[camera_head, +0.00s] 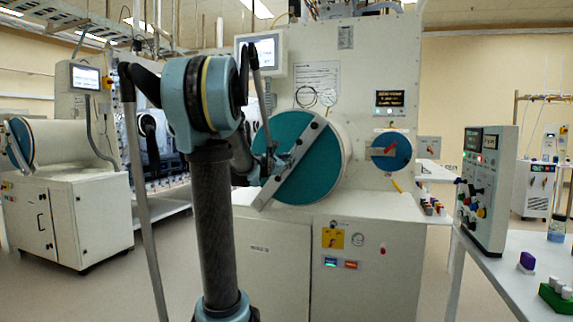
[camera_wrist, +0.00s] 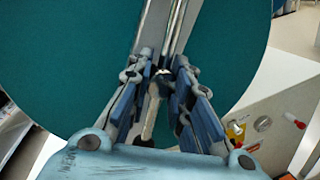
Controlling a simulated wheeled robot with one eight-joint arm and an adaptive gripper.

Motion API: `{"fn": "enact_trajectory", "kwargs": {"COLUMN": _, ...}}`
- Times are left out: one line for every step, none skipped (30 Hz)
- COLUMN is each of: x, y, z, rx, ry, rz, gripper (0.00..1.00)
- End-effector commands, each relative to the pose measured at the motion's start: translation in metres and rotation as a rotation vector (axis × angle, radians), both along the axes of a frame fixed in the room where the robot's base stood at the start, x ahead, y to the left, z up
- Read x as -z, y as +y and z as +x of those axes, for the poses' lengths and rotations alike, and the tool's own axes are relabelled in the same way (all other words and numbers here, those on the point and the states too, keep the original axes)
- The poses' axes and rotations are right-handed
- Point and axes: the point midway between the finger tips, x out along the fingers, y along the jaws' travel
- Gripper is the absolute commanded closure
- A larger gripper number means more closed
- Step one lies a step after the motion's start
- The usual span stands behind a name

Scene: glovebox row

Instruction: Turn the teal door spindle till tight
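The round teal door (camera_head: 318,178) closes the front of the white drum on the middle glovebox, with a pale metal bar (camera_head: 303,147) running slantwise across it. In the wrist view the teal door (camera_wrist: 60,50) fills the background and the bar (camera_wrist: 172,25) runs up from between my fingertips. My gripper (camera_head: 279,164) is at the middle of the door. The wrist view shows my gripper (camera_wrist: 162,66) with its fingers drawn in close on both sides of a small metal spindle part (camera_wrist: 161,73). The fingers hide most of the spindle.
A smaller blue round port with a red handle (camera_head: 390,151) sits right of the door. A control box (camera_head: 486,188) stands on a white table at the right. Another glovebox (camera_head: 75,200) stands at the left. Open floor (camera_head: 170,275) lies between the gloveboxes.

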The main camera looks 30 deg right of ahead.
Motion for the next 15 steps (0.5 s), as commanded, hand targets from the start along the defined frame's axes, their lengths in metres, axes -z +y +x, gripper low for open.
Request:
{"fn": "enact_trajectory", "kwargs": {"x": 0.0000, "y": -0.0035, "z": 0.0013, "rx": 0.001, "ry": 0.000, "rz": 0.000, "gripper": 0.81}}
{"fn": "enact_trajectory", "kwargs": {"x": 0.0001, "y": -0.0047, "z": 0.0018, "rx": 0.001, "ry": 0.000, "rz": 0.000, "gripper": 0.81}}
{"fn": "enact_trajectory", "kwargs": {"x": 0.0000, "y": -0.0059, "z": 0.0023, "rx": 0.001, "ry": 0.000, "rz": 0.000, "gripper": 0.81}}
{"fn": "enact_trajectory", "kwargs": {"x": 0.0000, "y": -0.0065, "z": 0.0026, "rx": 0.001, "ry": 0.000, "rz": 0.000, "gripper": 0.81}}
{"fn": "enact_trajectory", "kwargs": {"x": 0.0001, "y": -0.0070, "z": 0.0028, "rx": 0.001, "ry": 0.000, "rz": 0.000, "gripper": 0.81}}
{"fn": "enact_trajectory", "kwargs": {"x": 0.0001, "y": -0.0074, "z": 0.0030, "rx": 0.001, "ry": 0.000, "rz": 0.000, "gripper": 0.81}}
{"fn": "enact_trajectory", "kwargs": {"x": 0.0001, "y": -0.0076, "z": 0.0032, "rx": 0.001, "ry": 0.000, "rz": 0.000, "gripper": 0.81}}
{"fn": "enact_trajectory", "kwargs": {"x": 0.0001, "y": -0.0076, "z": 0.0032, "rx": 0.001, "ry": 0.000, "rz": 0.000, "gripper": 0.81}}
{"fn": "enact_trajectory", "kwargs": {"x": 0.0001, "y": -0.0076, "z": 0.0032, "rx": 0.001, "ry": 0.000, "rz": 0.000, "gripper": 0.81}}
{"fn": "enact_trajectory", "kwargs": {"x": 0.0001, "y": -0.0075, "z": 0.0032, "rx": 0.001, "ry": 0.000, "rz": 0.000, "gripper": 0.81}}
{"fn": "enact_trajectory", "kwargs": {"x": 0.0001, "y": -0.0074, "z": 0.0033, "rx": 0.001, "ry": 0.000, "rz": 0.000, "gripper": 0.81}}
{"fn": "enact_trajectory", "kwargs": {"x": 0.0001, "y": -0.0074, "z": 0.0033, "rx": 0.001, "ry": 0.000, "rz": 0.000, "gripper": 0.81}}
{"fn": "enact_trajectory", "kwargs": {"x": 0.0001, "y": -0.0074, "z": 0.0033, "rx": 0.001, "ry": 0.000, "rz": 0.000, "gripper": 0.81}}
{"fn": "enact_trajectory", "kwargs": {"x": 0.0001, "y": -0.0074, "z": 0.0033, "rx": 0.001, "ry": 0.000, "rz": 0.000, "gripper": 0.88}}
{"fn": "enact_trajectory", "kwargs": {"x": 0.0001, "y": -0.0073, "z": 0.0032, "rx": 0.001, "ry": 0.000, "rz": 0.000, "gripper": 0.97}}
